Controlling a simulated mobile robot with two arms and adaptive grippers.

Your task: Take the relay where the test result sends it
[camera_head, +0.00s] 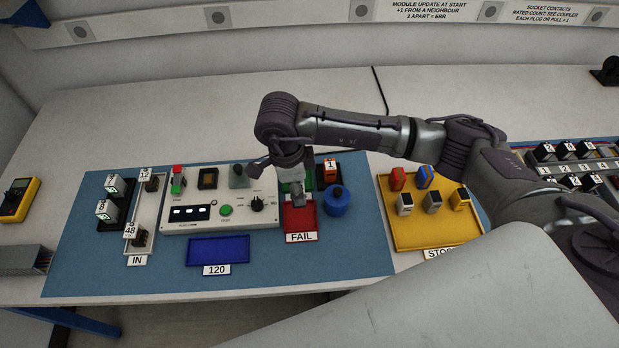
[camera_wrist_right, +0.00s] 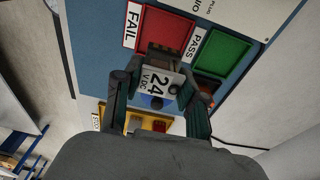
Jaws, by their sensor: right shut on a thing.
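My right gripper (camera_head: 296,196) is shut on a relay with a white face marked 24 V DC. The relay shows between the fingers in the right wrist view (camera_wrist_right: 160,82). In the head view the gripper hangs over the back of the red FAIL tray (camera_head: 301,224), which also shows in the right wrist view (camera_wrist_right: 165,27). The green PASS tray (camera_wrist_right: 222,53) lies beside it, mostly hidden behind my gripper in the head view. The tester (camera_head: 245,212) stands left of the FAIL tray with a dark display (camera_head: 188,213), unreadable here. My left gripper is out of view.
Dark relays stand in the white IN tray (camera_head: 158,190). A blue tray (camera_head: 218,250) marked 120 lies in front of the tester. A blue round object (camera_head: 337,202) stands right of the FAIL tray. A yellow tray (camera_head: 415,240) holds several parts farther right.

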